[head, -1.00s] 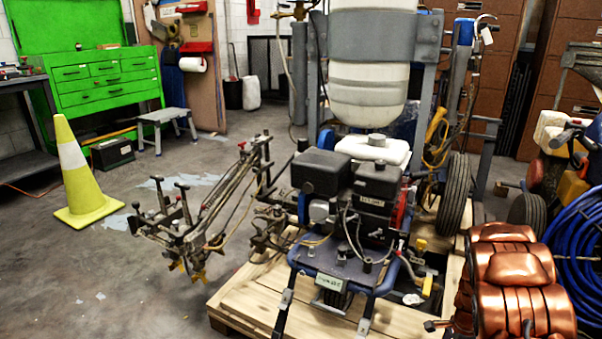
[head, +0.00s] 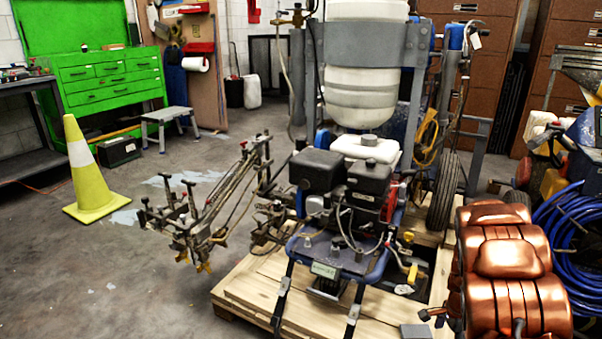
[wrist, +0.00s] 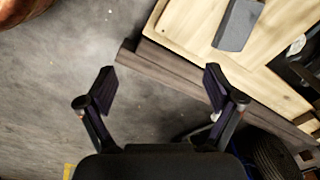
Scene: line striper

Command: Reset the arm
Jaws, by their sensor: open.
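My gripper (wrist: 160,90) shows in the wrist view, with its two dark fingers spread wide apart and nothing between them. Behind the fingertips is bare grey floor, beside the edge of a wooden pallet (wrist: 190,68). The gripper does not touch the pallet as far as I can see.
The line striper (head: 340,185) stands on the pallet (head: 250,290). A grey block (head: 416,331) lies on the pallet's near edge. A copper-coloured ribbed object (head: 505,265) and blue hose (head: 575,235) crowd the right. A yellow cone (head: 85,165) stands left; floor there is open.

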